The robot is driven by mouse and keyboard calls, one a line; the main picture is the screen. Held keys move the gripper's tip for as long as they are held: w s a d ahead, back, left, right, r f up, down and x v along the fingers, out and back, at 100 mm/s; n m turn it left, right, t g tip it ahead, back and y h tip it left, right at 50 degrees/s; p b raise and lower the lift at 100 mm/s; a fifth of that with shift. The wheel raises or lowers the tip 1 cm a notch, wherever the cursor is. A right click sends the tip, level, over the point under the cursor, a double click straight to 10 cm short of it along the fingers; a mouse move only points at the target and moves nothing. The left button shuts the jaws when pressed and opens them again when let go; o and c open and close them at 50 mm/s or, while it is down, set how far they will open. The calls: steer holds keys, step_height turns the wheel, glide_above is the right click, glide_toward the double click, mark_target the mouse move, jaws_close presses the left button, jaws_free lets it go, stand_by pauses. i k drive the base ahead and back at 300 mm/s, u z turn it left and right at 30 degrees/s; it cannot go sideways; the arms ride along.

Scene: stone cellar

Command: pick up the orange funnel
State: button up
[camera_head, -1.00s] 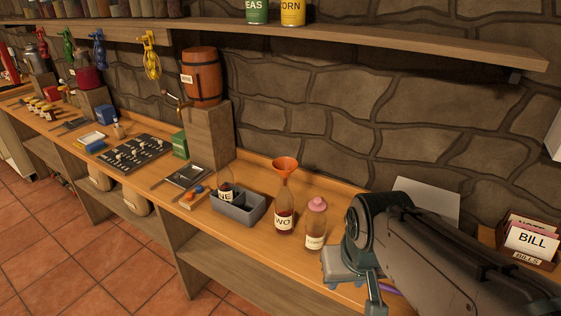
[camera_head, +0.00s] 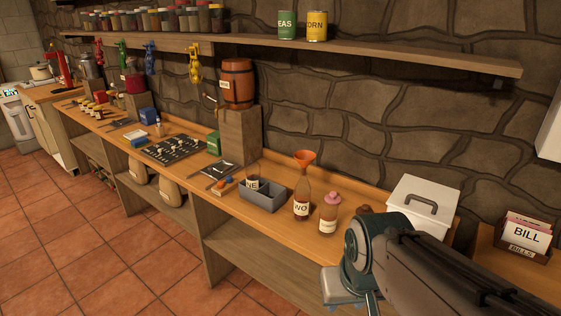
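The orange funnel (camera_head: 304,157) sits wide end up in the neck of a clear bottle (camera_head: 302,203) with dark liquid and a label partly reading "WO". The bottle stands upright on the wooden counter (camera_head: 190,178). My arm comes in from the lower right. Its end, with my gripper (camera_head: 350,290), is low in front of the counter, right of and nearer than the funnel, and apart from it. The fingers do not show clearly, so I cannot tell their opening. Nothing covers the funnel.
A white box with a grey handle (camera_head: 423,190) and a bill holder (camera_head: 523,250) are farther right. A wooden shelf (camera_head: 400,55) runs above.

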mark_target(304, 157)
steer(key=u, duration=0.4)
steer(key=i, duration=0.75)
steer(key=z, duration=1.15)
